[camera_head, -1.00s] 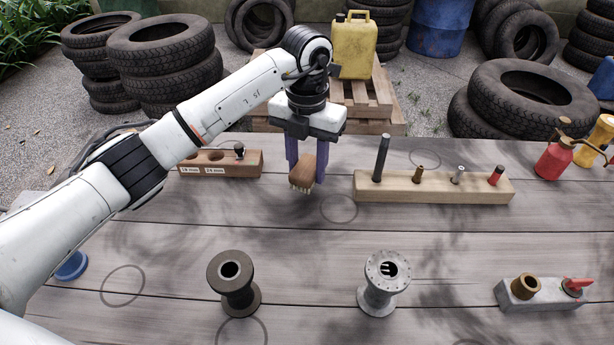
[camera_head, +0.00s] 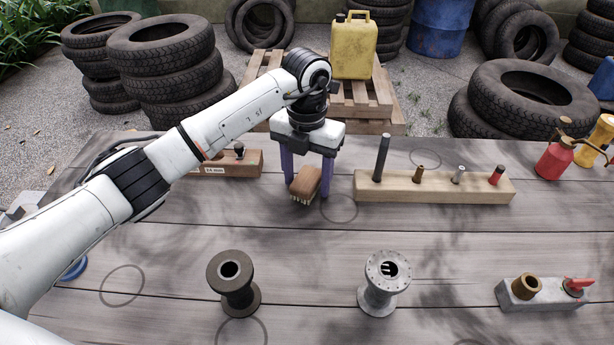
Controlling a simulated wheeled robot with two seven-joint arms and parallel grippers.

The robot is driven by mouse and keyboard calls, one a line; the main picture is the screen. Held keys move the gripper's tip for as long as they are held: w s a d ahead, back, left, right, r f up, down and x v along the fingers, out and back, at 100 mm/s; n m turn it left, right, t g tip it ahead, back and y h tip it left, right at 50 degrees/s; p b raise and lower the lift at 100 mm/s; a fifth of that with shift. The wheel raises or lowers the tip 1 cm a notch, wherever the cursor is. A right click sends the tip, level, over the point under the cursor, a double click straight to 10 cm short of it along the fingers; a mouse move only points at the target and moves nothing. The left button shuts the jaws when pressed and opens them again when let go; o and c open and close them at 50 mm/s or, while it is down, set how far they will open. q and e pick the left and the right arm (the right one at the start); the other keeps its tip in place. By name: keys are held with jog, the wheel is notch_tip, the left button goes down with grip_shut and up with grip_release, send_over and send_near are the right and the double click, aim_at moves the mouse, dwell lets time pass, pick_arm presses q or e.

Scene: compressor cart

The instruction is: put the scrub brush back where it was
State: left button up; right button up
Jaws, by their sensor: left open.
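The scrub brush (camera_head: 307,182) has a brown wooden back and pale bristles underneath. It appears to rest on the grey plank table, bristles down, just left of a drawn circle (camera_head: 339,208). My left gripper (camera_head: 306,184) points down over it with its purple fingers open, one on each side of the brush. Whether a finger still touches the brush is hard to tell. My right gripper is not in view.
A wooden block with several upright pins (camera_head: 435,188) stands close to the right of the brush. A labelled wooden block (camera_head: 250,163) lies behind my left arm. A dark spool (camera_head: 233,283) and a grey flanged spool (camera_head: 382,283) stand nearer. The table's middle is clear.

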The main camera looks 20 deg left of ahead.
aim_at(307, 177)
pick_arm(q)
notch_tip(307, 177, up, 12)
jog(key=shift+r, duration=0.15)
dwell(0.3)
